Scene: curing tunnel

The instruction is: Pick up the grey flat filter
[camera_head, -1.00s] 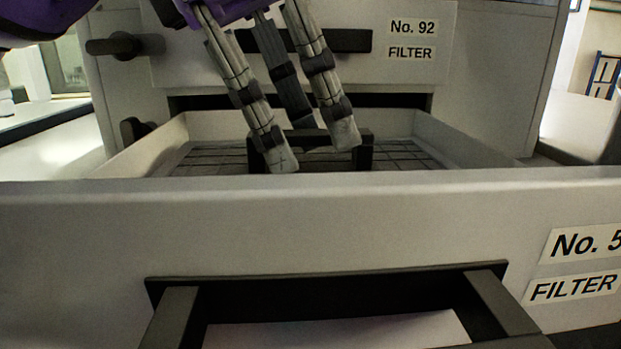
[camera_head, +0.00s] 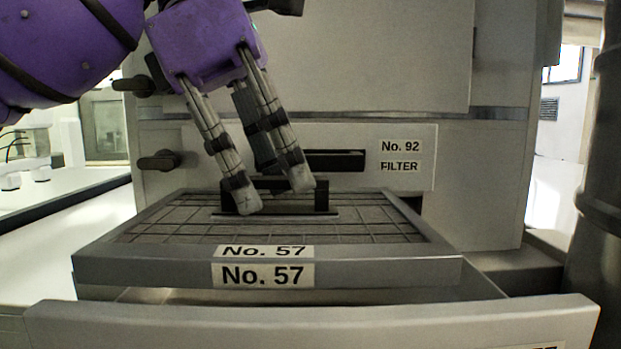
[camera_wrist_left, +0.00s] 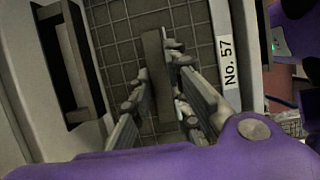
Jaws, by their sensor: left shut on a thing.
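The grey flat filter (camera_head: 380,269) has a gridded top, a grey rim and "No. 57" labels on its front edge. It sits raised above the drawer (camera_head: 300,321), roughly level, with a dark gap under its front. My left gripper (camera_head: 272,192) points down and is shut on the black handle (camera_head: 322,196) in the middle of the filter. In the left wrist view the fingers (camera_wrist_left: 161,95) lie on both sides of the handle, over the filter's grid (camera_wrist_left: 115,50). My right gripper is not in view.
Behind the filter stands the grey machine front with a closed drawer labelled "No. 92 FILTER" (camera_head: 412,190). Dark knobs (camera_head: 158,160) stick out at its left. A white counter (camera_head: 50,225) lies at the left.

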